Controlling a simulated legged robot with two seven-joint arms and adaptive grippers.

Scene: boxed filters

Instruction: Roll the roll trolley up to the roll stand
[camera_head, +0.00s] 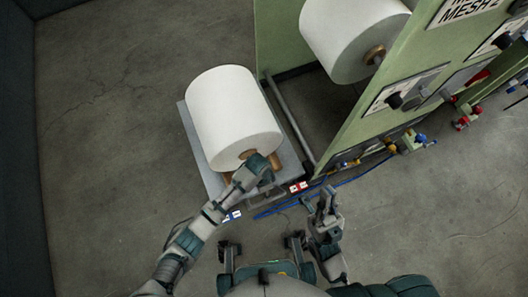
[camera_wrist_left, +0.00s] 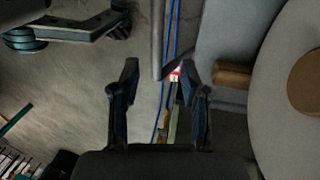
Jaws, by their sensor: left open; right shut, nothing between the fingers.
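The roll trolley (camera_head: 212,182) is a grey platform with a large white roll (camera_head: 232,112) lying on it, left of centre in the head view. The green roll stand (camera_head: 440,48) is to its right and holds another white roll (camera_head: 350,35) on a brown core. My left gripper (camera_wrist_left: 160,72) is open with nothing between its fingers. In the head view it is over the trolley's near end, by the roll's brown core, partly hiding it. In the left wrist view, the trolley's roll (camera_wrist_left: 275,110) is to its right. My right gripper (camera_head: 325,203) is shut and empty, right of the trolley.
Blue hoses (camera_head: 300,202) run along the floor between the trolley and the stand. A red and white marker (camera_head: 298,187) is at the trolley's near right corner. Coloured fittings (camera_head: 412,141) stick out from the stand. The floor left of the trolley is clear.

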